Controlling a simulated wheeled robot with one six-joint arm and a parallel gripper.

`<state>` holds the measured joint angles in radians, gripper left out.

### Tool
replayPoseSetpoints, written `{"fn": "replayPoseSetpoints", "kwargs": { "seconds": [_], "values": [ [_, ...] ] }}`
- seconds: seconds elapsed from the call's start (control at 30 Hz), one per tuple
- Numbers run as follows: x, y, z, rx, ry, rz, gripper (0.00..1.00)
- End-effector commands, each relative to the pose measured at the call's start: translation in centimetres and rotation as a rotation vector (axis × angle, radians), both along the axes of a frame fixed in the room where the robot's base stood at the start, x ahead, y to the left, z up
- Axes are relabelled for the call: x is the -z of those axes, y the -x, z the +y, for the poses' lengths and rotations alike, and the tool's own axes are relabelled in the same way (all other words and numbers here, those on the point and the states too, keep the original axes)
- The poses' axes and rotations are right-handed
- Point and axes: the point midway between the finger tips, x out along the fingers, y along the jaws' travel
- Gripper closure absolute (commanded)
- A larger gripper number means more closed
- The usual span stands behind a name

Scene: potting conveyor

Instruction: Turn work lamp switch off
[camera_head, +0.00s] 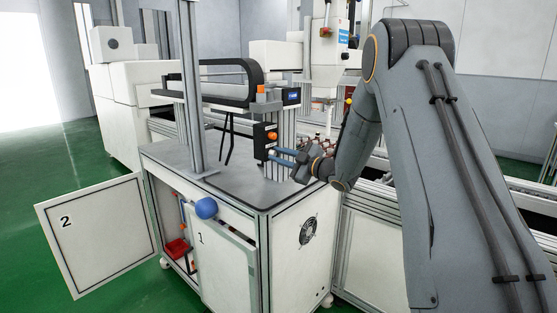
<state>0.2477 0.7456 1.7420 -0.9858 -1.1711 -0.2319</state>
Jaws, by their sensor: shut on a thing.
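A black switch box (264,141) is mounted on the metal post above the grey worktop. An orange-red knob (272,135) shows on its upper part, clear of the fingers. My gripper (274,156) reaches in from the right, with its bluish fingers at the lower part of the box. It is shut on a small part there, seemingly a switch on the box. The fingers mostly hide this part, so I cannot tell its position. I cannot make out for sure which fixture is the work lamp.
The worktop (227,184) is mostly bare around a second upright post (192,100). Below it, door 2 (95,235) hangs wide open at the left, and a blue ball (206,208) sits by door 1 (222,262). A red item (177,248) lies inside the cabinet.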

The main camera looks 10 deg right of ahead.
Motion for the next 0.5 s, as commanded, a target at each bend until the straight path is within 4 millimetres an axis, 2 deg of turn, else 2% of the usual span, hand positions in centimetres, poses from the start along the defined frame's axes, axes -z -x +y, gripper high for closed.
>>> {"fn": "replayPoseSetpoints", "kwargs": {
  "seconds": [0.5],
  "values": [
    [0.02, 0.04, -0.02, 0.000, 0.032, -0.021, 1.00]
  ]
}}
